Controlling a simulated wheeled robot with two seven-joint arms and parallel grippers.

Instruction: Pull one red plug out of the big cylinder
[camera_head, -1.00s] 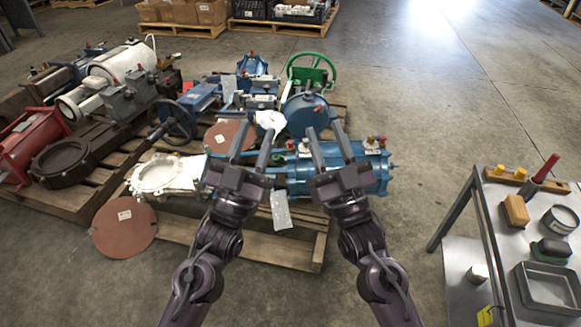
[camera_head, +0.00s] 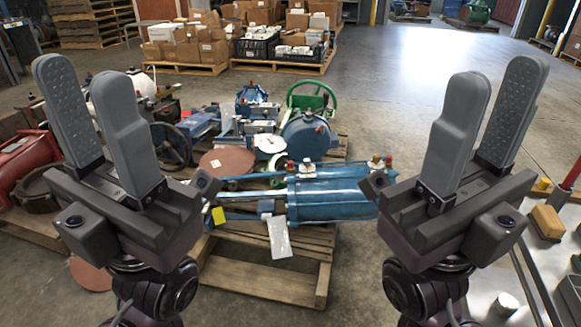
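The big blue cylinder (camera_head: 335,200) lies on its side on the near wooden pallet, between my two grippers in the picture. My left gripper (camera_head: 86,78) is raised close to the camera at the left, fingers apart and empty. My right gripper (camera_head: 497,85) is raised at the right, also open and empty. Neither touches the cylinder. My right gripper partly covers the cylinder's right end.
More machine parts crowd the pallet behind, including a green handwheel (camera_head: 312,96) and a blue round housing (camera_head: 307,136). A red part (camera_head: 30,162) lies at the far left. A workbench with a wooden block (camera_head: 547,221) stands at the right.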

